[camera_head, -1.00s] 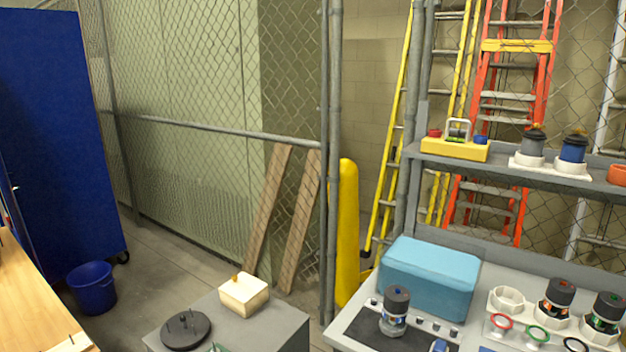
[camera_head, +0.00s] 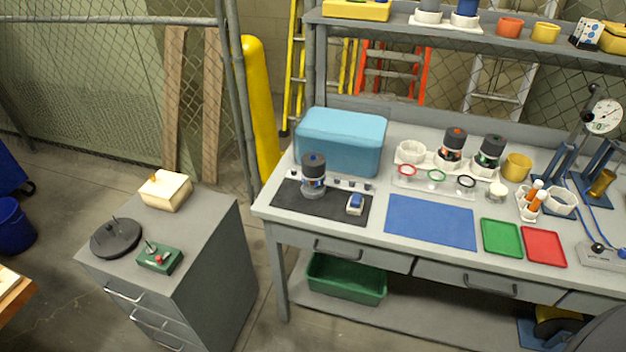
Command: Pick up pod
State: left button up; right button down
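Several pod-like cylinders with dark caps show in the head view. One pod (camera_head: 313,172), with a clear lower body and a blue band, stands upright on a black mat (camera_head: 285,205) at the left of the bench. A pod with an orange mark (camera_head: 452,146) and a pod with a green mark (camera_head: 490,151) stand upright in white holders at the back of the bench. An empty-looking white holder (camera_head: 410,152) is beside them. Which pod the task means I cannot tell. Neither of my grippers is in view.
A light blue case (camera_head: 342,142) stands behind the mat. A blue mat (camera_head: 431,222), a green tray (camera_head: 501,238) and a red tray (camera_head: 543,246) lie along the bench front. A shelf (camera_head: 390,22) runs above. A grey cabinet (camera_head: 205,250) stands left of the bench, with open floor between.

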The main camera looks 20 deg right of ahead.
aim_at(313, 189)
jog(key=k+l+u, duration=0.5)
jog(key=l+u, duration=0.25)
jog(key=k+l+u, duration=0.35)
